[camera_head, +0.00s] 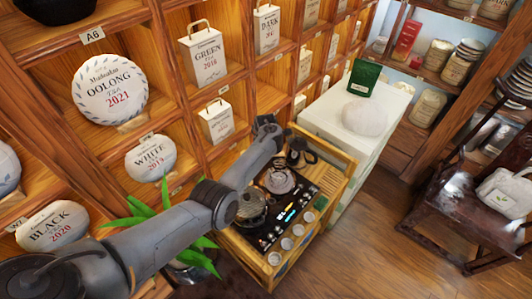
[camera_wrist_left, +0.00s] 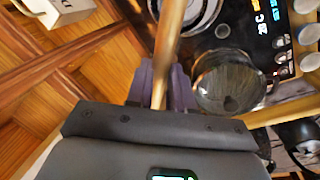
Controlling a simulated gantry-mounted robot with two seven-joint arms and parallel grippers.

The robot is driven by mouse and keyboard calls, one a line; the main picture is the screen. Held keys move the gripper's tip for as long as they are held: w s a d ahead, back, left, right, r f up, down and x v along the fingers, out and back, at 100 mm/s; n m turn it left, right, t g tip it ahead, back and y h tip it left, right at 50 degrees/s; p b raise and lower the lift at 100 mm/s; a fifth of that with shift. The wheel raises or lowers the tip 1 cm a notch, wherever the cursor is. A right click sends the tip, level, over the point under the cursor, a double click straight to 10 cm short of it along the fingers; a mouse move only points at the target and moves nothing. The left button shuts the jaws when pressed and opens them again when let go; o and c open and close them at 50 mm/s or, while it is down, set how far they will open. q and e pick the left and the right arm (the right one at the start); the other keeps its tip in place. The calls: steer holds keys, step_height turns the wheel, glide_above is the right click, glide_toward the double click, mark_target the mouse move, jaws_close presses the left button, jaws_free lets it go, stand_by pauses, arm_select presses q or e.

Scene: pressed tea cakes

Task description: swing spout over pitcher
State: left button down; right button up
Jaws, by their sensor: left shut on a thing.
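In the left wrist view my left gripper (camera_wrist_left: 162,84) is shut on a slim golden-brown tube (camera_wrist_left: 170,35), which passes between its fingers. The tube looks like the spout, but its base is hidden and I cannot tell for certain. A clear glass pitcher (camera_wrist_left: 228,82) stands just to the right of the fingers, apart from the tube in the picture. In the head view my left arm reaches in from the left to the tea cart; its fingers cannot be made out there. My right gripper is not in view.
The wooden cart (camera_head: 262,270) carries a black tray, a kettle (camera_head: 252,207), a pot (camera_head: 280,180) and several small cups. A wooden shelf with boxed tea and tea cakes stands along the left. A white cabinet (camera_head: 352,150) stands behind the cart.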

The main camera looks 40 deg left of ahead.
arm_select(q)
steer(key=c, duration=1)
jaws_free()
step_height(320, 180, up, 10)
steer(key=s+d+p, duration=0.1)
steer(key=p, duration=0.1)
steer(key=shift+s+d+r+p, duration=0.25)
steer(key=shift+p, duration=0.05)
